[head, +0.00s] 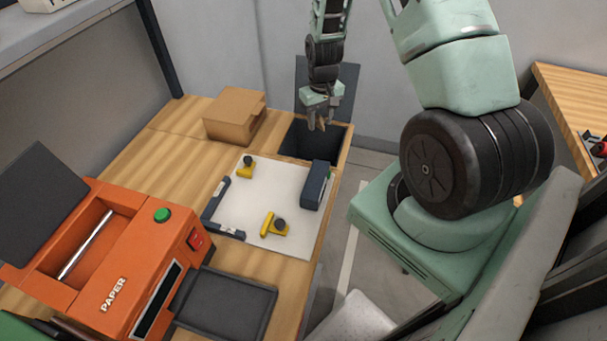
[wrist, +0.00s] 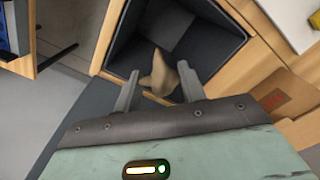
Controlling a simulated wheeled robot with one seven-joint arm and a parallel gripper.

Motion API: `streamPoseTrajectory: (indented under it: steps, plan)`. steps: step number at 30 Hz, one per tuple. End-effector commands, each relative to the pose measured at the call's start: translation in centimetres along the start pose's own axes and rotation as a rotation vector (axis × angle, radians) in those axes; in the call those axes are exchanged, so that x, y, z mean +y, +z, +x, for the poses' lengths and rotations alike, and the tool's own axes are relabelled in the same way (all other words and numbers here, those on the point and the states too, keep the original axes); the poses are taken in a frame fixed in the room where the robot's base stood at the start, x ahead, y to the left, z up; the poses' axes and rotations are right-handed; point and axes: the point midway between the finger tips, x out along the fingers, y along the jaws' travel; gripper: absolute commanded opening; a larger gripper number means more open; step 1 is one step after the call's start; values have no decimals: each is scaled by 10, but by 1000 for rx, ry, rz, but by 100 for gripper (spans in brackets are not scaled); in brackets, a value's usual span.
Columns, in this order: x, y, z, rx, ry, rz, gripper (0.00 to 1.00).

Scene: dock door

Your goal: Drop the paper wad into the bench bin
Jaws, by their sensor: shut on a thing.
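The paper wad (wrist: 160,75) is a small tan, crumpled piece. It shows between the fingers of my gripper (wrist: 158,90) in the wrist view, over the open bin. In the head view my gripper (head: 319,124) is shut on the wad and points down above the bin. The bench bin (head: 297,142) is a dark square box set into the far right corner of the bench, with its dark lid (head: 345,92) standing up behind it. The bin's dark inner walls (wrist: 214,46) show around the wad in the wrist view.
A wooden block-like box (head: 233,112) stands left of the bin. A white mat (head: 270,225) holds yellow-and-black pieces, a dark holder (head: 316,186) and a dark bracket. An orange machine (head: 110,250) marked PAPER and a black tray (head: 225,305) are nearer. Wall behind the bin.

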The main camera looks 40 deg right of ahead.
Motion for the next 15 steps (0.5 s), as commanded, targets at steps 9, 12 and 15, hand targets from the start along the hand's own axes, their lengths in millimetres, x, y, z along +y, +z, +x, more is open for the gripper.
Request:
streamPoseTrajectory:
  steps: [9,12,15]
  plan:
    - [-1,0,39,1,0,-1,20]
    - [-1,0,48,0,0,-2,20]
    - [-1,0,53,1,0,-2,20]
